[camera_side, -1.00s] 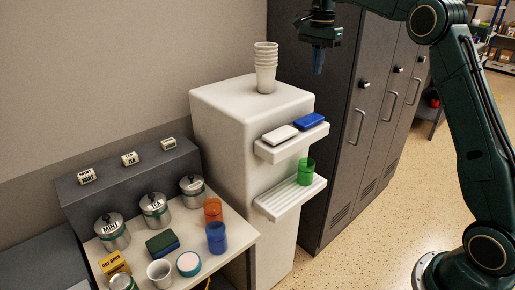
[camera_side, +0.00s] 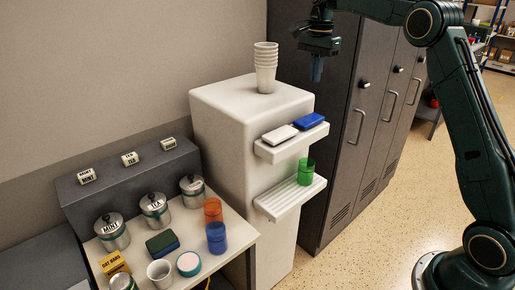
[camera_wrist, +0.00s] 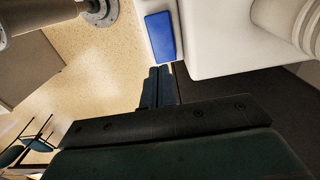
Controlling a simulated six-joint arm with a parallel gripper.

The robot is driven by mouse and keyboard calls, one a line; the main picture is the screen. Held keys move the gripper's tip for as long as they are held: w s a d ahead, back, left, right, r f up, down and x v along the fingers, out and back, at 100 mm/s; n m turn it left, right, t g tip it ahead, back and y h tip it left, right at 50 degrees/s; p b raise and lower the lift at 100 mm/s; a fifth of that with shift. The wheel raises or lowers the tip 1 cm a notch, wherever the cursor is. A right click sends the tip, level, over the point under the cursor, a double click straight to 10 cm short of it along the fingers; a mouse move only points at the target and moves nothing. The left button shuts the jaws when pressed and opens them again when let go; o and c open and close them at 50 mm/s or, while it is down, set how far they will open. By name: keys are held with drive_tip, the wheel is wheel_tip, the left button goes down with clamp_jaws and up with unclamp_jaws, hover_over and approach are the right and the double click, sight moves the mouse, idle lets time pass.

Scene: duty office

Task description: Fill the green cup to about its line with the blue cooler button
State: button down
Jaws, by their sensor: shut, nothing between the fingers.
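The green cup (camera_side: 306,171) stands upright on the cooler's slatted drip shelf (camera_side: 285,203), below the button ledge. Its line and contents are too small to make out. The blue cooler button (camera_side: 309,122) is on the upper ledge, to the right of a white button (camera_side: 280,134). The blue button also shows at the top of the wrist view (camera_wrist: 160,37). My gripper (camera_side: 317,76) is shut and empty, pointing down, above and slightly right of the blue button in the side view. Its fingertips show just below the blue button in the wrist view (camera_wrist: 160,72).
A stack of white cups (camera_side: 265,68) stands on the cooler's top (camera_side: 222,92). Grey lockers (camera_side: 362,110) stand close behind and right of the ledge. A side table (camera_side: 228,236) at left holds canisters, an orange cup (camera_side: 212,210) and a blue cup (camera_side: 216,237).

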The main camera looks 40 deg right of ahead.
sight(311, 119)
wheel_tip(311, 119, down, 12)
drive_tip(key=shift+f, duration=0.1)
idle(0.5)
drive_tip(key=shift+s+f, duration=0.15)
drive_tip(key=shift+f, duration=1)
idle(2.6)
drive_tip(key=shift+r, duration=0.1)
wheel_tip(311, 119, up, 15)
drive_tip(key=shift+w+r, duration=0.15)
drive_tip(key=shift+w, duration=0.1)
idle(0.7)
drive_tip(key=shift+r, duration=0.1)
